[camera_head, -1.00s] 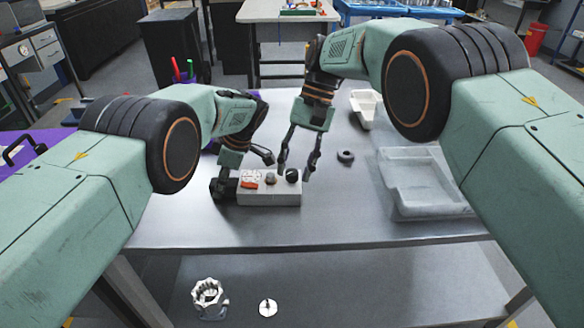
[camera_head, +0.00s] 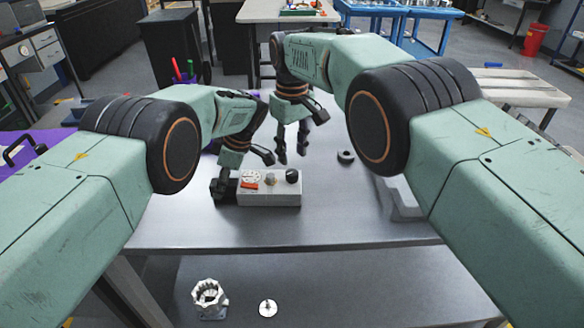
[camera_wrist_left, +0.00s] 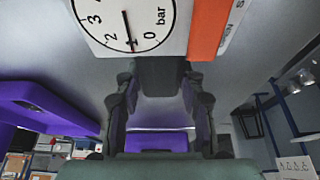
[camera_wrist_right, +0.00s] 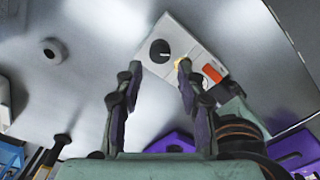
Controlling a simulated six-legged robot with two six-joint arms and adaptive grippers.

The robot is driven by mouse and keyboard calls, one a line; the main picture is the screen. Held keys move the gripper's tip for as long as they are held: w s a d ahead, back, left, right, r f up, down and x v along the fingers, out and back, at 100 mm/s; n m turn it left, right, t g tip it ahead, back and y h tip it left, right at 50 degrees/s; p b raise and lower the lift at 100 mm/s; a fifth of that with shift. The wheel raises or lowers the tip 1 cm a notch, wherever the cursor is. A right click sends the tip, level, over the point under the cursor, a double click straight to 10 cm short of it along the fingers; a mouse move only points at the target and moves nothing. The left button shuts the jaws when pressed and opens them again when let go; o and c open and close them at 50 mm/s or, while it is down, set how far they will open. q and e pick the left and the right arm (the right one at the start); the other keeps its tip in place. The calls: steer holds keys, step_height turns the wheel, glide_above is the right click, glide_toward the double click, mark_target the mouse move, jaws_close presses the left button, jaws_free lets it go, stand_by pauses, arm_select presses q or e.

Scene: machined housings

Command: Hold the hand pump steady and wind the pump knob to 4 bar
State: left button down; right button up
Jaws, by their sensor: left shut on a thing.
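The hand pump (camera_head: 268,197) is a grey box on the steel table. It carries a gauge, a red label, a small tan-topped part and a black pump knob (camera_head: 292,176). In the left wrist view the gauge (camera_wrist_left: 135,22) has its needle near 1 bar. My left gripper (camera_wrist_left: 160,82) is shut on the black block at the pump's left end. My right gripper (camera_head: 291,155) is open and empty, above and behind the knob, apart from it. In the right wrist view the knob (camera_wrist_right: 160,51) shows beyond and between the spread fingertips.
A grey tray (camera_head: 402,200) is mostly hidden behind my right arm. A toothed white part (camera_head: 209,299) and a small disc (camera_head: 267,308) sit on the lower shelf. The table in front of the pump is clear.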

mark_target(292, 172)
step_height(292, 172, down, 6)
steer(key=shift+r, duration=0.1)
stand_by(0.4)
jaws_close()
steer(key=shift+m, duration=0.8)
jaws_free()
step_height(292, 172, up, 12)
stand_by(0.4)
